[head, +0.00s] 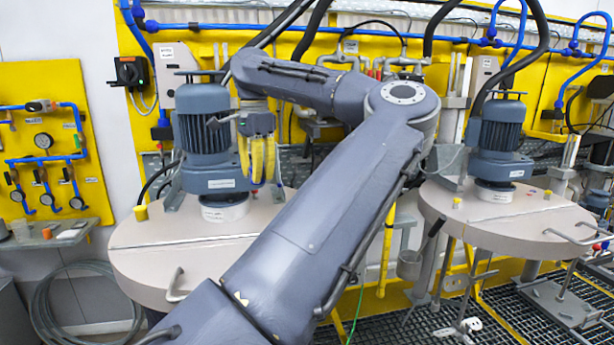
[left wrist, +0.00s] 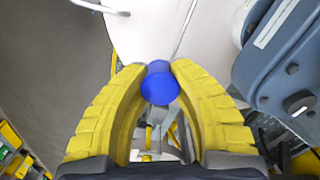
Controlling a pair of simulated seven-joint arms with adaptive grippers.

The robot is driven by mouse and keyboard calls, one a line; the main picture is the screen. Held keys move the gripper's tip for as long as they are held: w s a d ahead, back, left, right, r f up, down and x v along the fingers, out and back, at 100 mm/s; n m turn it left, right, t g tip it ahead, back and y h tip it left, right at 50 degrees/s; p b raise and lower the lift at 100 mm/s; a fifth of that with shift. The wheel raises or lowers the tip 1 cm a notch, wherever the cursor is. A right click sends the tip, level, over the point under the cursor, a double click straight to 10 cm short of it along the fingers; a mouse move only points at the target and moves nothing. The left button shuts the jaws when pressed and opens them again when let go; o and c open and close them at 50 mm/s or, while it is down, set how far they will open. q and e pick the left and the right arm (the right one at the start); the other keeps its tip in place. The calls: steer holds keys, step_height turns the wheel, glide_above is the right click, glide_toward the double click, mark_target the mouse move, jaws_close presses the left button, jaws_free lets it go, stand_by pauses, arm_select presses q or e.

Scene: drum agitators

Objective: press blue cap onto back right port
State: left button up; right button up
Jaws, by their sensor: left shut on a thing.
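My left gripper (head: 261,178) has yellow fingers that point down above the left drum lid (head: 140,255), just right of the motor. In the left wrist view the left gripper (left wrist: 160,72) is shut on the blue cap (left wrist: 160,87), which sits between the fingertips. In the head view I cannot make out the cap clearly. The pale lid also shows below the fingers in the left wrist view (left wrist: 140,35). I cannot make out the back right port; my arm covers part of the lid's right side. My right gripper is not in view.
The blue-grey motor (head: 205,130) stands on the left lid, close beside my gripper. A yellow cap (head: 141,213) is at this lid's left edge. A second drum lid (head: 500,225) with its own motor (head: 500,130) stands at right. A yellow wall panel with pipes is behind.

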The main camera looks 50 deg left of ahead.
arm_select(q)
steer(key=w+a+f+m, duration=0.1)
steer(key=w+a+m, duration=0.6)
steer(key=w+m, duration=0.2)
steer(key=w+a+f+m, duration=0.2)
steer(key=w+a+m, duration=0.5)
steer(key=w+m, duration=0.3)
steer(key=shift+w+f, duration=0.25)
steer(key=shift+w, duration=0.45)
steer(key=shift+f+m, duration=0.1)
steer(key=shift+m, duration=0.3)
steer(key=shift+w+d+f+m, duration=0.1)
steer(key=shift+w+f+m, duration=0.3)
steer(key=shift+f+m, duration=0.2)
steer(key=shift+w+d+f+m, duration=0.1)
steer(key=shift+w+f+m, duration=0.3)
steer(key=shift+m, duration=0.3)
steer(key=shift+f, duration=0.15)
steer(key=shift+w+d+f+m, duration=0.2)
steer(key=shift+w+f+m, duration=0.25)
steer(key=shift+f+m, duration=0.35)
steer(key=shift+w+d+f+m, duration=0.2)
steer(key=shift+w+f+m, duration=0.25)
steer(key=shift+m, duration=0.55)
steer(key=shift+f, duration=0.15)
